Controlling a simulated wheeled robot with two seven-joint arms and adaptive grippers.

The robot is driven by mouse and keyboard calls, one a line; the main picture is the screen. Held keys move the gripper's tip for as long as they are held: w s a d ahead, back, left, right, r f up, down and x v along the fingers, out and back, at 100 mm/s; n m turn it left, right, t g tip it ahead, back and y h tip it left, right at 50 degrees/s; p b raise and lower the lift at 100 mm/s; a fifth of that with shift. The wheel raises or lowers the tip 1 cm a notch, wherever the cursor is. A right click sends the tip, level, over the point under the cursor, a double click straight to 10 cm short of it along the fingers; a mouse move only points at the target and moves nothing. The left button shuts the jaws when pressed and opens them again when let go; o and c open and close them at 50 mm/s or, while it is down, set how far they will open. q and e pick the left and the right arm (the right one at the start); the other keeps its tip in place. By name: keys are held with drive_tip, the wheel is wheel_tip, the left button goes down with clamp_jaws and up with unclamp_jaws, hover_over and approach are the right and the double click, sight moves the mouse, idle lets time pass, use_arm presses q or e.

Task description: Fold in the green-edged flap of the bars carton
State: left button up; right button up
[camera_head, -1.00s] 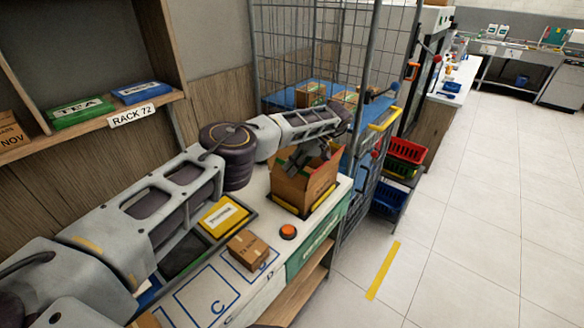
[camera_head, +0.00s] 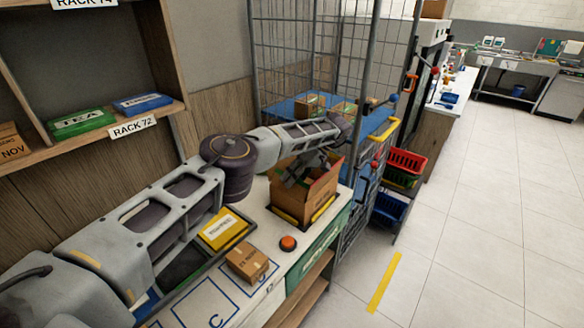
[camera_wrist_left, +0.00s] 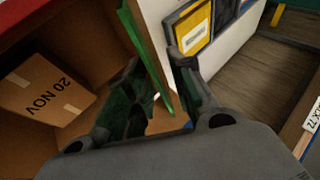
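The open brown carton (camera_head: 302,204) stands at the far end of the counter. My left gripper (camera_head: 291,178) is at its top, on the left side of the opening. In the left wrist view the green-edged flap (camera_wrist_left: 144,55) stands up between the two spread fingers of my left gripper (camera_wrist_left: 154,67). The fingers look apart, with the flap in the gap; I cannot tell whether either touches it. The flap is mostly hidden by the gripper in the head view. My right gripper is not in view.
An orange button (camera_head: 288,243) and a small brown box (camera_head: 247,262) are on the counter near the carton. A yellow pack (camera_head: 222,230) lies in a dark tray. A wire cage (camera_head: 330,60) stands close behind the carton.

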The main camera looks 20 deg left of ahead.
use_arm(q)
drive_tip(key=shift+r, duration=0.2)
drive_tip(key=shift+r, duration=4.75)
drive_tip(key=shift+f, duration=0.1)
